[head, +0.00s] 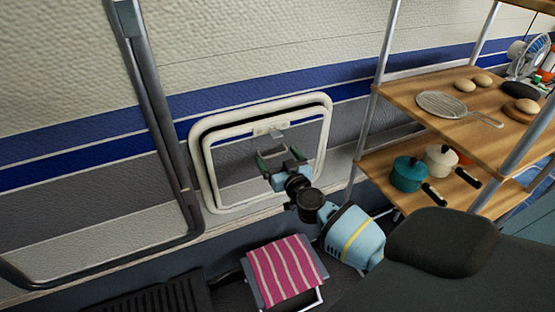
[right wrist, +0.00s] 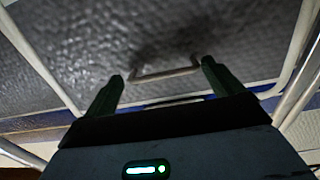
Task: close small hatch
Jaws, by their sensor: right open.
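The small hatch (head: 233,172) is a grey panel with a rounded white rim, set in a white frame (head: 196,135) on the striped wall. A dark gap shows between rim and frame along the top and right, but I cannot tell how far it stands open. A white catch (head: 270,127) is at its top middle. My right gripper (head: 280,155) is open in front of the panel. In the right wrist view, a thin metal handle (right wrist: 165,73) spans between the open fingertips (right wrist: 162,70); I cannot tell whether they touch it. My left gripper is out of view.
A metal awning pole (head: 155,95) stands left of the hatch. A wooden shelf rack (head: 400,97) with pots and a strainer stands to the right. A pink striped cloth (head: 285,270) and a dark seat (head: 440,243) are below.

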